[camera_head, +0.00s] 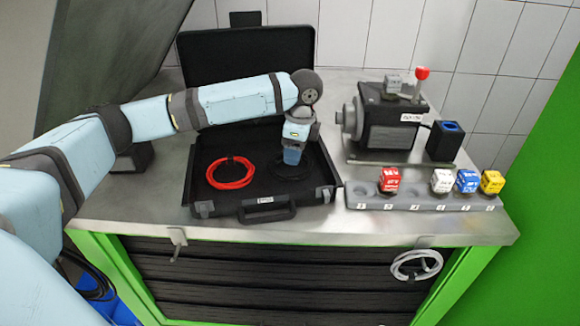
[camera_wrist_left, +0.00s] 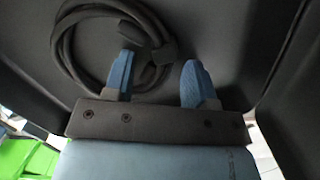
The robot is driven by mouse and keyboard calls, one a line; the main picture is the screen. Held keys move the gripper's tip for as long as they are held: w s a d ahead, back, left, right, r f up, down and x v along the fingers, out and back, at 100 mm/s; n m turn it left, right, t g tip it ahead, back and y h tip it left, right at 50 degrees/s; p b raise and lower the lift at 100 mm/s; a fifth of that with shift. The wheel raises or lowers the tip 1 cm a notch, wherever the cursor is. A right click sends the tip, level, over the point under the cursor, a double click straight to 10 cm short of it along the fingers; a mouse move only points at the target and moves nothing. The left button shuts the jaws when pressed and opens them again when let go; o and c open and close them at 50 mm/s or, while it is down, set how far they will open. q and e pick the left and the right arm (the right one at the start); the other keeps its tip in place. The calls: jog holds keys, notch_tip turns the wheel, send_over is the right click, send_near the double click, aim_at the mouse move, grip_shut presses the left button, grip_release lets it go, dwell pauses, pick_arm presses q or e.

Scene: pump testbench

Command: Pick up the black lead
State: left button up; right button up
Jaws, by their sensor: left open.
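The black lead (camera_head: 307,172) lies coiled on the right side of the open black case (camera_head: 200,188), partly hidden behind my left gripper (camera_head: 291,157). In the left wrist view the black lead (camera_wrist_left: 70,50) is a loose coil with a thicker connector part near its right side. My left gripper (camera_wrist_left: 158,77) has its two blue fingers apart and points down into the case. A strand and the thicker part of the lead show beside the left finger and in the gap between the fingers. I cannot tell whether they touch. My right gripper is not in view.
A red lead (camera_head: 230,173) lies coiled in the case's left half. The case lid (camera_head: 245,55) stands open behind. A pump unit (camera_head: 388,125) stands to the right, with a holder (camera_head: 420,200) bearing several coloured cubes in front. A grey cable (camera_head: 417,264) hangs at the bench front.

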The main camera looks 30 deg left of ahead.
pick_arm(q)
grip_shut()
jog(key=shift+r, duration=0.1)
